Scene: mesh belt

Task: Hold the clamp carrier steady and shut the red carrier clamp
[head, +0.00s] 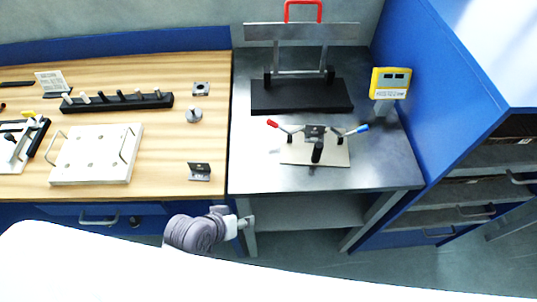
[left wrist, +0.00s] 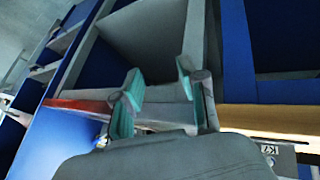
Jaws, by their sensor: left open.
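The clamp carrier (head: 335,156), a light plate with a dark centre post, lies on the grey metal table (head: 390,176). The red carrier clamp (head: 273,124) is at its left side, its red-tipped lever pointing out to the upper left. A blue-tipped clamp (head: 362,129) sticks out on the right side. My left gripper (head: 247,222) is below the table's front edge, left of and apart from the carrier. In the left wrist view its teal-padded fingers (left wrist: 157,92) are apart with nothing between them. The carrier is not recognisable there. My right gripper is not in view.
Behind the carrier stands a black-based frame (head: 300,96) with a red handle. A yellow display unit (head: 390,82) stands at the right. The wooden bench (head: 160,193) at left holds a white plate (head: 97,154) and a black peg rack (head: 117,102). A blue cabinet (head: 430,75) borders the right.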

